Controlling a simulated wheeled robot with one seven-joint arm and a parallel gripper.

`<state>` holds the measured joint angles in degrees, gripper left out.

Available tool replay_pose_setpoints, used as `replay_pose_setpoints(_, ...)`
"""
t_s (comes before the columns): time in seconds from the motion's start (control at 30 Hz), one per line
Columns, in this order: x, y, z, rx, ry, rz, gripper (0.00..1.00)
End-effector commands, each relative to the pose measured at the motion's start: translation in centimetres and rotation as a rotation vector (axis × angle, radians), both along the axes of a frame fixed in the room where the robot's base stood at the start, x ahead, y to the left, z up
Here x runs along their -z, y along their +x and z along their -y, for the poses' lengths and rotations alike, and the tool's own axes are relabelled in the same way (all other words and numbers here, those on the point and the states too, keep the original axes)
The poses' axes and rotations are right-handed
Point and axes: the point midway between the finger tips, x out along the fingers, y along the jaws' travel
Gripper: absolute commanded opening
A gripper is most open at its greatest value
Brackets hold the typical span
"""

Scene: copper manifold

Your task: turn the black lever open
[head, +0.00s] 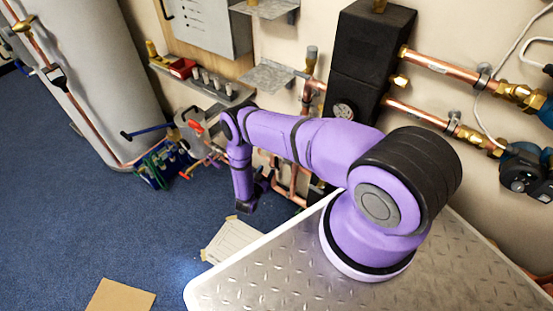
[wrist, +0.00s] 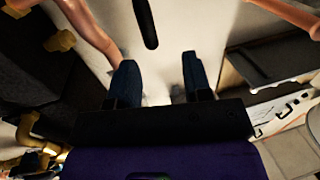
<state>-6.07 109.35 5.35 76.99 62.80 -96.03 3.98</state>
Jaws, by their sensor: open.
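A black elongated bar, which looks like the black lever (wrist: 146,22), shows at the top of the wrist view against a pale wall. It lies ahead of my gripper (wrist: 158,72), roughly in line with the gap between the fingers. The two dark blue fingers are apart, with nothing between them. The lever is beyond the fingertips and not touched. Where it joins its valve is cut off by the frame's top edge. In the head view I cannot make out this lever, and my purple arm covers part of the pipework there.
Copper pipes flank the lever: one at left (wrist: 92,32) and one at upper right (wrist: 290,12). A dark block (wrist: 30,70) fills the left side. In the head view, a black manifold (head: 368,60), wall shelves (head: 218,94) and a grey tank (head: 85,60) stand around; blue carpet (head: 60,220) is open at left.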

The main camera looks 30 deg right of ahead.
Motion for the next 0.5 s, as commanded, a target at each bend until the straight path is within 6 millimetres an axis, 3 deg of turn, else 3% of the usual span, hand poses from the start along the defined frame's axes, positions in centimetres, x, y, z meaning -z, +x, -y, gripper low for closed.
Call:
replay_pose_setpoints(0.2, 1.0, -1.5, 0.4, 0.013, -0.031, -0.001, 0.45)
replay_pose_setpoints(0.5, 0.9, 0.6, 3.9, 0.015, -0.031, 0.0, 0.45)
